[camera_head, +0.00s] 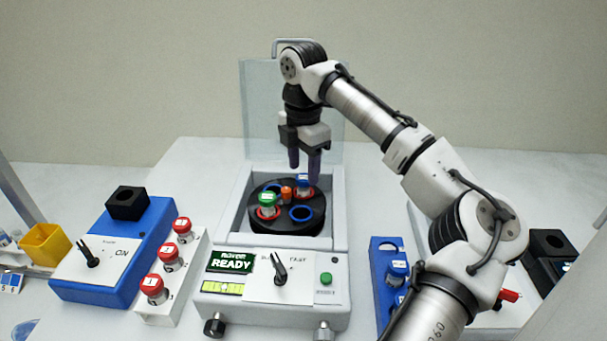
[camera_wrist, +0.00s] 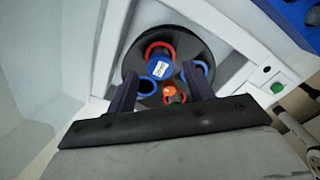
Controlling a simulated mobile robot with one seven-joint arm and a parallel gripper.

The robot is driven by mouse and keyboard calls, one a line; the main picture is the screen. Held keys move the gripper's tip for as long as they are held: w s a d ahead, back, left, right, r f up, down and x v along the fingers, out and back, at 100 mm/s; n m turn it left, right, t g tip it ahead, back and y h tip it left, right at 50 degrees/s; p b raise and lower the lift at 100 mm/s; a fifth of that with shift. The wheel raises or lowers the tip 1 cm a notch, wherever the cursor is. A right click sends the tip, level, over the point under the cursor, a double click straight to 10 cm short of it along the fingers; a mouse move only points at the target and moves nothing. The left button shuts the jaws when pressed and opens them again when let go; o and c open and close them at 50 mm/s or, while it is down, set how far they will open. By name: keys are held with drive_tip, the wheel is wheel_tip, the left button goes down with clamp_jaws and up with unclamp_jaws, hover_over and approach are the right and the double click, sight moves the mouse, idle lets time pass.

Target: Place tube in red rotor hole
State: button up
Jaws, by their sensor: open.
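The black rotor (camera_head: 287,226) sits in the open centrifuge and has red-ringed and blue-ringed holes. A blue-capped tube (camera_head: 303,180) stands in the far red-ringed hole; its cap also shows in the wrist view (camera_wrist: 159,68). A green-capped tube (camera_head: 267,199) stands in the near red-ringed hole, partly hidden by my gripper in the wrist view. A blue-ringed hole (camera_head: 301,213) at the near right looks empty. My gripper (camera_head: 304,170) is open and empty, pointing down over the far side of the rotor. Its fingers appear on either side of the blue-capped tube, apart from it.
A white rack (camera_head: 183,271) with several red-capped tubes stands left of the centrifuge, beside a blue device (camera_head: 85,275). A blue rack (camera_head: 383,295) with blue-capped tubes is at right, partly behind my arm. The clear lid (camera_head: 258,100) stands raised behind.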

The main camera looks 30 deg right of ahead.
wheel_tip(320, 180, up, 10)
drive_tip(key=shift+f, duration=0.15)
drive_tip(key=shift+d, duration=0.1)
idle(0.3)
